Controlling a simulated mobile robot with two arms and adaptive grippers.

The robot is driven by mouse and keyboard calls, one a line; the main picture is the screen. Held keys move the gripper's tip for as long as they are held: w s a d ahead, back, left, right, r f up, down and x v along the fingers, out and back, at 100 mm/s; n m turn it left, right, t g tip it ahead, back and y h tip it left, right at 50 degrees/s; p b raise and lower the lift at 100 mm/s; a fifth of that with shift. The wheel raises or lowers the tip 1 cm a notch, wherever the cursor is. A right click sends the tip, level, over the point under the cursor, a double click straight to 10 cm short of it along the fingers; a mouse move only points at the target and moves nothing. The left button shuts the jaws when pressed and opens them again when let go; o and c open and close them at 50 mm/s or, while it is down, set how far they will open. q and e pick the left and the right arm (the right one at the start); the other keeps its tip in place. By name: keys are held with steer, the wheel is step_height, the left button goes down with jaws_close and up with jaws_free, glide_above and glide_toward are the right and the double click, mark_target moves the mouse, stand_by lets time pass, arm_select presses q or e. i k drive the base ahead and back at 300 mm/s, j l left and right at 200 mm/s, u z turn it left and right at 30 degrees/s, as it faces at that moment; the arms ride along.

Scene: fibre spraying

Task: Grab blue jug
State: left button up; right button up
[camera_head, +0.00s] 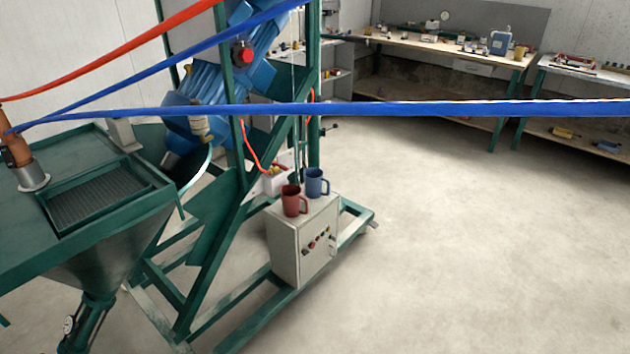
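The blue jug (316,183) stands upright on top of the grey control cabinet (303,250), its handle to the right. A red jug (293,201) stands close in front of it and to the left, also on the cabinet top, and may slightly overlap its lower left edge. Neither of my grippers shows in the head view.
The green machine frame (230,230) rises beside the cabinet, with a green hopper (110,250) at the left. Blue hoses (420,108) and a red hose (120,52) cross the upper view. Workbenches (450,50) stand at the back. The floor (480,240) at the right is clear.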

mark_target(318, 185)
steer(key=u, duration=0.25)
steer(key=i+l+u, duration=0.15)
steer(key=u, duration=0.2)
steer(key=i+l+u, duration=0.15)
steer(key=l+u, duration=0.2)
steer(key=i+l+u, duration=0.1)
steer(key=u, duration=0.25)
steer(key=k+l, duration=0.05)
steer(key=l, duration=0.05)
